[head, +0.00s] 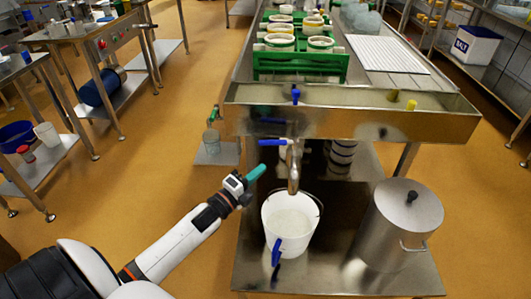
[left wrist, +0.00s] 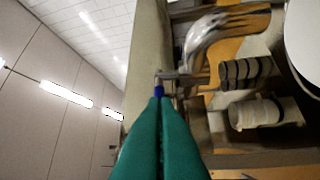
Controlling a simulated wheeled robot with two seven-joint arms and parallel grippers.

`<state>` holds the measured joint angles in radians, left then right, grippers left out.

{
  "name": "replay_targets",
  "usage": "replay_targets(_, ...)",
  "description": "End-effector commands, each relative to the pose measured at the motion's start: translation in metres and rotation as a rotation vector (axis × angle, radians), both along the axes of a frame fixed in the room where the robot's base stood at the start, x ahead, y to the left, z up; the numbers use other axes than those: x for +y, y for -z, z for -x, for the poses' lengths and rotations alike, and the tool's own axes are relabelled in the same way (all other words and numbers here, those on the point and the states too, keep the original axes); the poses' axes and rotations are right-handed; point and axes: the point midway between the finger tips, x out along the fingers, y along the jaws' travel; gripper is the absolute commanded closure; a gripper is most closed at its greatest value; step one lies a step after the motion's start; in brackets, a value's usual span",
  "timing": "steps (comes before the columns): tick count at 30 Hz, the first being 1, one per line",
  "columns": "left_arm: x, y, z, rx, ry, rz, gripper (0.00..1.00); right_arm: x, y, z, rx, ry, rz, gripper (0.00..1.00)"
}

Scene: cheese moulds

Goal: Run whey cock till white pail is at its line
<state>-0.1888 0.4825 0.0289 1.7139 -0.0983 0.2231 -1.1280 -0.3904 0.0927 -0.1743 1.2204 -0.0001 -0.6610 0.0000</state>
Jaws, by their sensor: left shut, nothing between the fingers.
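The whey cock (head: 293,172) is a metal tap under the steel draining table, with its spout pointing down. Its blue lever (head: 272,142) sticks out to the left. The white pail (head: 308,236) stands upright below the spout, with pale contents (head: 289,222) inside; I cannot make out a line or a stream. My left gripper (head: 257,172) has teal fingers, shut and empty, just below and left of the lever. In the left wrist view the shut fingertips (left wrist: 160,100) are close to the blue lever end (left wrist: 158,90); contact is unclear. My right gripper is not in view.
A blue piece (head: 276,252) hangs at the pail's front. A lidded steel can (head: 404,225) stands right of the pail on the low shelf (head: 320,281). Green-framed moulds (head: 300,66) are on the table.

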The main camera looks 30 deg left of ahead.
Motion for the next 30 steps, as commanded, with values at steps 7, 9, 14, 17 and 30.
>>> replay_targets(7, 0.002, -0.008, -0.047, -0.001, -0.001, -0.005, 1.00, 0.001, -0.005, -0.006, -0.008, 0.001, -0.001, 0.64)
replay_targets(9, 0.008, -0.010, -0.054, -0.001, 0.000, -0.003, 1.00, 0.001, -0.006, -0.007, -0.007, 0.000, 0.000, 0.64)
replay_targets(14, 0.015, -0.012, -0.064, 0.000, 0.001, 0.000, 1.00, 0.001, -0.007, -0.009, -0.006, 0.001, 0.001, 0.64)
replay_targets(17, 0.017, -0.013, -0.067, -0.001, 0.001, 0.001, 1.00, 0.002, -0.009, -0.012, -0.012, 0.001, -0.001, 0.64)
replay_targets(30, 0.024, -0.013, -0.073, 0.000, 0.000, -0.002, 1.00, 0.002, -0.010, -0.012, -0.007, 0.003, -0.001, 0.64)
